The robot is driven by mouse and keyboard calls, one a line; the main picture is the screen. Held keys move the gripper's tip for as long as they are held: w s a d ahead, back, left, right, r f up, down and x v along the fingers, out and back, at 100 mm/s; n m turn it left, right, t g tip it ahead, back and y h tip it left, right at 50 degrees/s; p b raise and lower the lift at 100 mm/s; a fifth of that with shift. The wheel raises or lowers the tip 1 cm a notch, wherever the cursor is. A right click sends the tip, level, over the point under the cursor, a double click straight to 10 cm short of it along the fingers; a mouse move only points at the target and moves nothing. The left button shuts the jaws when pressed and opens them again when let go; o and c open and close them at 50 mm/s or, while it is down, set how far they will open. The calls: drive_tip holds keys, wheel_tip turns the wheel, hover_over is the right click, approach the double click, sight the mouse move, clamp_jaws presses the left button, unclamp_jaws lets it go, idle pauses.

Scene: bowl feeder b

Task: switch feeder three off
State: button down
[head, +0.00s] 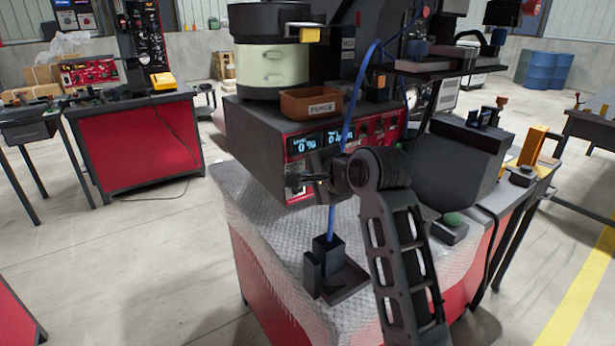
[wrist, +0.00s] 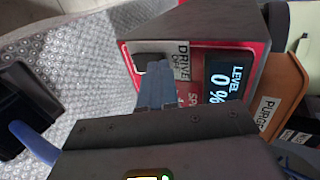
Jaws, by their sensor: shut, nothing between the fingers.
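A dark feeder control box (head: 255,135) with a red front panel (head: 375,138) stands on the bench in the head view. Its lit display (head: 303,144) also shows in the wrist view (wrist: 224,80), reading LEVEL 0 %. A black switch (wrist: 146,57) sits beside a label starting DRIVE (wrist: 182,60), partly hidden behind my fingertips. My gripper (head: 296,181) is shut and empty at the panel's lower left; its fingers (wrist: 157,72) overlap the switch in the wrist view. I cannot tell whether they touch it, nor its position. No feeder number is readable.
A pale-green bowl unit (head: 272,66) and a brown PURGE bin (head: 311,104) sit on the box. A blue cable (head: 347,120) passes in front. A black holder (head: 325,262) stands on the bubble-textured bench top (head: 265,215). A green button (head: 452,218) is at the right.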

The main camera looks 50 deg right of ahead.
drive_tip(key=shift+r, duration=0.15)
drive_tip(key=shift+r+p, duration=0.65)
drive_tip(key=shift+p, duration=0.25)
drive_tip(key=shift+s, duration=0.1)
